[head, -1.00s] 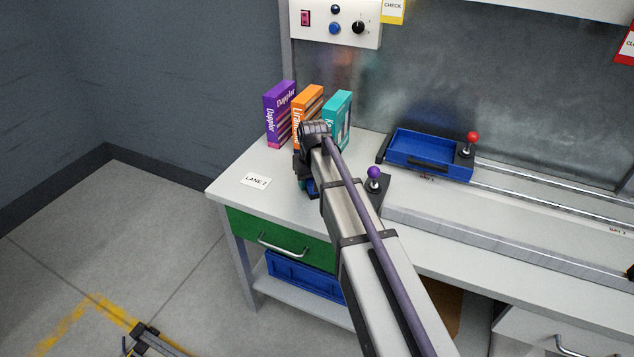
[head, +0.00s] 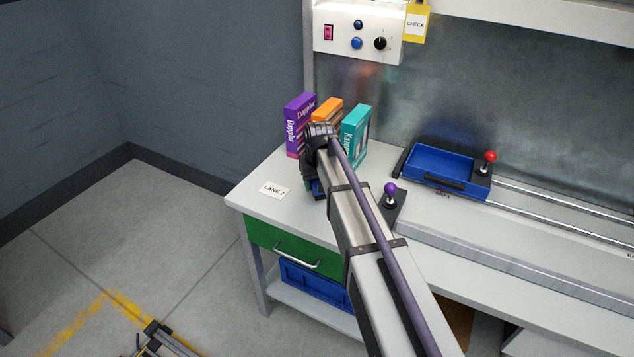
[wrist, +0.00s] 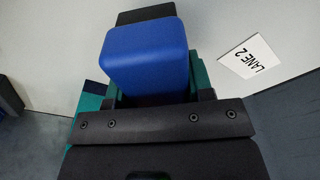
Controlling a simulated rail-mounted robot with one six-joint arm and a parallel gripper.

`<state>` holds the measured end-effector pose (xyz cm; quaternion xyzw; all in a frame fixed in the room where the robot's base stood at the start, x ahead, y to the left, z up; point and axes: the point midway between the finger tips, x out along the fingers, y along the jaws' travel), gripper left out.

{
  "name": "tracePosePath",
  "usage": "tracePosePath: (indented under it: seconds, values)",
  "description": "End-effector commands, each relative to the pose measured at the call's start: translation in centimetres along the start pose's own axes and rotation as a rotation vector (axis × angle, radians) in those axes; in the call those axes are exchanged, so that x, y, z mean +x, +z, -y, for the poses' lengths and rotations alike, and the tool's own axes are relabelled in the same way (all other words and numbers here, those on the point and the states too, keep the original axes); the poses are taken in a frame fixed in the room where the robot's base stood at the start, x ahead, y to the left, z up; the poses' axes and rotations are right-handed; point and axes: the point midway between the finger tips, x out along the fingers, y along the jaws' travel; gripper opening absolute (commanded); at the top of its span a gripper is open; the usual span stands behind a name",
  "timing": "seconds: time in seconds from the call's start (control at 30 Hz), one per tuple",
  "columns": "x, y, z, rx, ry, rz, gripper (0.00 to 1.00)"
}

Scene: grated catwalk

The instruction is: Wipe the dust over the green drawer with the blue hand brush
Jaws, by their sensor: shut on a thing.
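My gripper (head: 315,182) is over the left end of the bench top, in front of the boxes, and is largely hidden by my own arm in the head view. It is shut on the blue hand brush (wrist: 147,57), whose blue body fills the upper middle of the wrist view. A dark part shows beyond its far end. In the head view only a bit of blue shows at the gripper. The green drawer (head: 281,243) is under the bench's left end, closed, with a silver handle. I cannot make out any dust on the bench top above it.
Purple (head: 297,128), orange (head: 326,109) and teal (head: 356,135) boxes stand close behind my gripper. A LANE 2 label (head: 274,190) lies to its left. A purple-knobbed lever (head: 390,190) and a blue tray (head: 414,171) are to the right. A blue bin (head: 305,283) sits below the drawer.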

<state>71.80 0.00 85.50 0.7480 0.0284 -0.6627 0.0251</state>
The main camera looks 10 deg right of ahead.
Motion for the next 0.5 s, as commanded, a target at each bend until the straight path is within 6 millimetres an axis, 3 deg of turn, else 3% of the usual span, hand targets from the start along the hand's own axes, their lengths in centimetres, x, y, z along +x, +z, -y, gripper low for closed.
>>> tracePosePath:
  seconds: [0.03, 0.2, 0.5]
  values:
    - [-1.4, -0.2, 0.0, 0.000, 0.000, 0.000, 0.18]
    - [-3.4, -0.4, 0.0, 0.000, 0.000, 0.000, 0.18]
    - [-3.2, -0.4, 0.0, 0.000, 0.000, 0.000, 0.18]
